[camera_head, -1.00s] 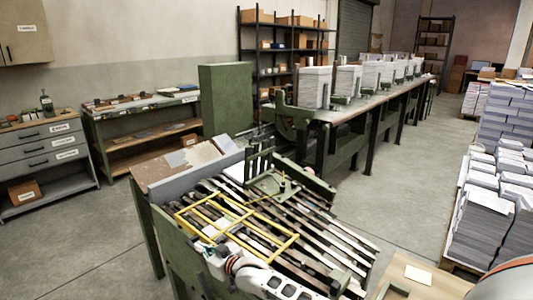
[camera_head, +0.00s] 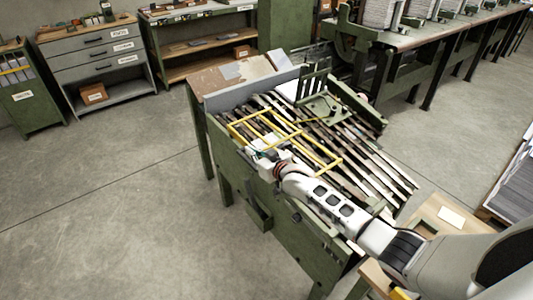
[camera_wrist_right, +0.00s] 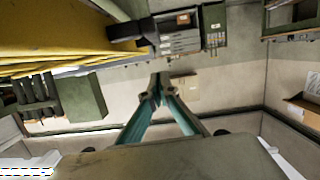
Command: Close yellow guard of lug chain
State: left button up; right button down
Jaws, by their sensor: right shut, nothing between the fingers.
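The yellow guard (camera_head: 284,138) is an open frame of thin bars over the near left part of the lug chain (camera_head: 367,163), a bed of dark slats on a green machine. Whether the guard lies flat or is slightly raised I cannot tell. My right gripper (camera_head: 263,157) is beside the guard's near long side, small and partly hidden by its wrist. In the right wrist view its teal fingers (camera_wrist_right: 158,90) meet at the tips with nothing between them. A thick yellow bar (camera_wrist_right: 60,38) passes close at upper left, apart from the fingertips. My left gripper is not in view.
A wooden table (camera_head: 432,222) with a paper stands at the machine's right end, under my right arm. A green bracket plate (camera_head: 325,107) rises behind the slats. A grey drawer cabinet (camera_head: 95,55) stands far left. The floor left of the machine is clear.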

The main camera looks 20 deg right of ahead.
jog(key=p+v, duration=0.1)
jog(key=v, duration=0.7)
jog(key=shift+s+d, duration=0.2)
jog(key=shift+s, duration=0.15)
jog(key=s+f+g+h, duration=0.1)
jog(key=s+f, duration=0.4)
jog(key=s, duration=0.6)
jog(key=s+f+g+h, duration=0.1)
jog(key=s+f, duration=0.5)
jog(key=s, duration=0.6)
jog(key=s+f+g, duration=0.1)
jog(key=s+f, duration=0.4)
jog(key=s, duration=0.6)
jog(key=shift+s+d+f+g+h, duration=0.2)
jog(key=shift+s+g+h, duration=0.1)
jog(key=shift+h, duration=0.1)
